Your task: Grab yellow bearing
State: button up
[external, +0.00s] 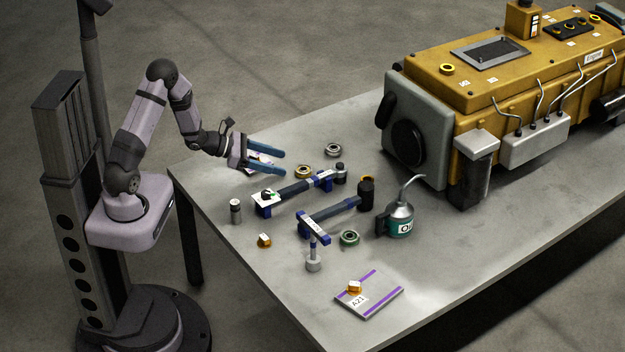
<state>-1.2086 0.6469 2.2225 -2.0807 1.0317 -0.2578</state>
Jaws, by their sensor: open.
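The yellow bearing (304,171), a small brass-yellow ring, lies flat on the grey table. My gripper (284,164) is open and empty, its two blue fingers spread and pointing right over the table's left end. The bearing is just to the right of the fingertips, close to the lower finger and not between them. The height of the fingers above the table is hard to tell.
A grey bearing (333,149) and a green bearing (349,238) lie nearby. Blue clamp-like tools (328,219), a dark cylinder (366,194) and an oil can (400,219) stand around. A purple-striped plate (379,291) lies in front. The yellow engine (480,95) fills the back right.

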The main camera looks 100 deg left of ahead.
aim_at(302, 169)
jog(key=shift+b+x, duration=0.8)
jog(key=shift+x, duration=2.7)
jog(key=shift+d, duration=0.15)
jog(key=c, duration=1.2)
